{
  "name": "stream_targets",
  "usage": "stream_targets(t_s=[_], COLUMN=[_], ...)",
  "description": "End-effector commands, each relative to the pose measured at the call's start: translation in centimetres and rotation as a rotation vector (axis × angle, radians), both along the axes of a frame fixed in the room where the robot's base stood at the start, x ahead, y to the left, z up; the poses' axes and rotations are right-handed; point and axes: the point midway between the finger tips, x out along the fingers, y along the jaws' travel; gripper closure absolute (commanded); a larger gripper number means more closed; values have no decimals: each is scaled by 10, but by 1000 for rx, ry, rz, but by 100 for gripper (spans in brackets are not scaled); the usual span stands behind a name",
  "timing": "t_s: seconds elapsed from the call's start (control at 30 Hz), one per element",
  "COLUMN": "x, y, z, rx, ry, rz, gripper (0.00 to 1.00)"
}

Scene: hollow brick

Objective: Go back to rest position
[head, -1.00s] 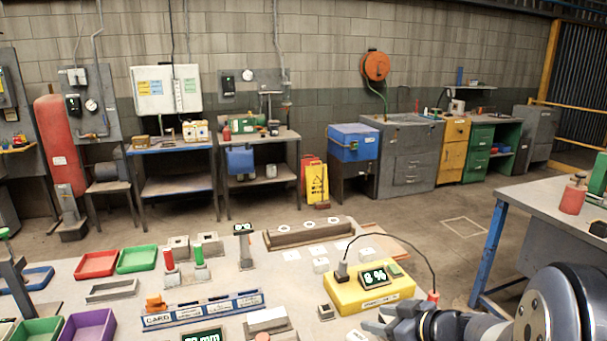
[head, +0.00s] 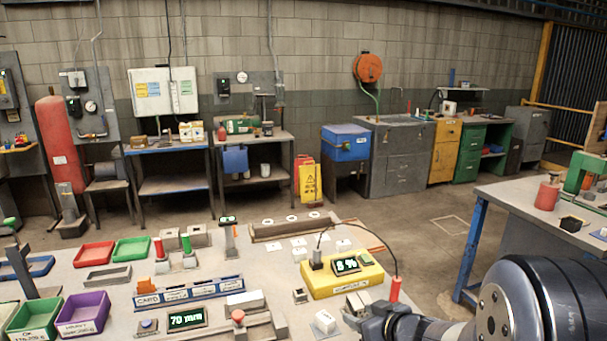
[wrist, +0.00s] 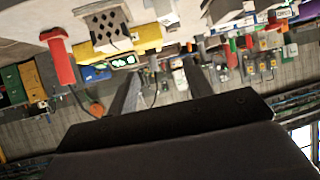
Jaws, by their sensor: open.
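My gripper (head: 362,308) is at the lower right of the head view, just in front of the yellow meter box (head: 343,280) on the workbench. In the wrist view its two dark fingers (wrist: 160,82) stand apart with nothing between them. The yellow box has a lit display and a dark cable running to a red probe (head: 395,289) beside my wrist. The red probe also shows large in the wrist view (wrist: 60,58). A pale perforated block (wrist: 107,25) shows near the top of the wrist view.
The bench holds red (head: 94,256), green (head: 131,249) and purple (head: 83,316) trays, a blue card rack (head: 190,291), a 70 mm display (head: 187,318) and a small white block (head: 325,321). A second table (head: 500,200) stands at the right. The floor between is open.

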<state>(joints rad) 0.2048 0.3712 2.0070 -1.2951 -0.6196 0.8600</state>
Motion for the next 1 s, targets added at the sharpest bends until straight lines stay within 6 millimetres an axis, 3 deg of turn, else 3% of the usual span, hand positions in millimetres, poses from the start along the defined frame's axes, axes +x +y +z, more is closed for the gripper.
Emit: stream_targets(t_s=[1.0], x=[5], y=[5], z=[-22], rx=[0], ry=[1], rz=[-139], gripper=[52])
